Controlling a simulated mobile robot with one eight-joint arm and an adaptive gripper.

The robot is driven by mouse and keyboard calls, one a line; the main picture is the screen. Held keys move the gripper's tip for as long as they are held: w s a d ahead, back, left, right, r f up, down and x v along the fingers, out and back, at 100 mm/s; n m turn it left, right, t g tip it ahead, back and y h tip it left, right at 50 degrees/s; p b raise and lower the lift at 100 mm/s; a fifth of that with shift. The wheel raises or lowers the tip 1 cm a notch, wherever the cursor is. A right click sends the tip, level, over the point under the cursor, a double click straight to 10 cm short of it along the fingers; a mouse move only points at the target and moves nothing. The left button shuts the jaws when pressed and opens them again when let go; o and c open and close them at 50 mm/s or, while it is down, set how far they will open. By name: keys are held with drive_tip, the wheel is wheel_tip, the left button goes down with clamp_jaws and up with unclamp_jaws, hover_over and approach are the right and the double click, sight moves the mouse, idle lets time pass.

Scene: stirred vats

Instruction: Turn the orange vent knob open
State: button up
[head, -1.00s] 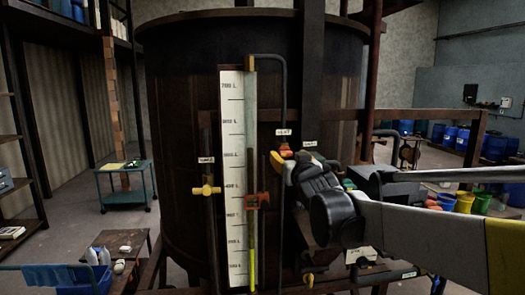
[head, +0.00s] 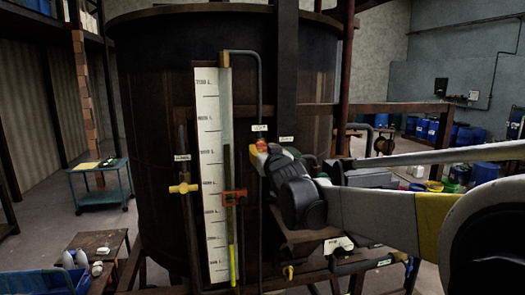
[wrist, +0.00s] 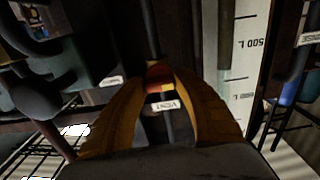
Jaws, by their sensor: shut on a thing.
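The orange vent knob (wrist: 158,76) is between the two yellow-brown fingers of my gripper (wrist: 161,70) in the wrist view. The fingers curve in and close on it from both sides. The VENT label (wrist: 166,105) reads upside down there, seen between the fingers. In the head view my gripper (head: 261,149) is at the vent pipe on the front of the dark vat, just below the white vent label (head: 259,128). The knob is mostly covered by the fingers in that view, so how far it is turned cannot be told.
Left of the vent pipe stand the white level scale (head: 210,180), an orange-red clamp (head: 235,197) and a yellow valve knob (head: 184,188). A small yellow valve (head: 289,272) is low down. A teal cart (head: 100,187) and open floor are at the left.

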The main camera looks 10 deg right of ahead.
drive_tip(key=shift+n, duration=0.3)
drive_tip(key=n+b, duration=0.2)
drive_tip(key=n, duration=0.1)
drive_tip(key=shift+n, duration=0.4)
drive_tip(key=n+b, duration=0.1)
drive_tip(key=n, duration=0.3)
drive_tip(key=shift+n, duration=0.3)
drive_tip(key=n+b, duration=0.1)
drive_tip(key=n, duration=0.3)
drive_tip(key=shift+a+b, duration=0.1)
drive_tip(key=shift+b, duration=0.2)
drive_tip(key=shift+n+b, duration=0.4)
drive_tip(key=shift+n, duration=2)
drive_tip(key=o, duration=1.2)
drive_tip(key=shift+w, duration=0.1)
drive_tip(key=shift+c, duration=0.2)
drive_tip(key=shift+f, duration=0.1)
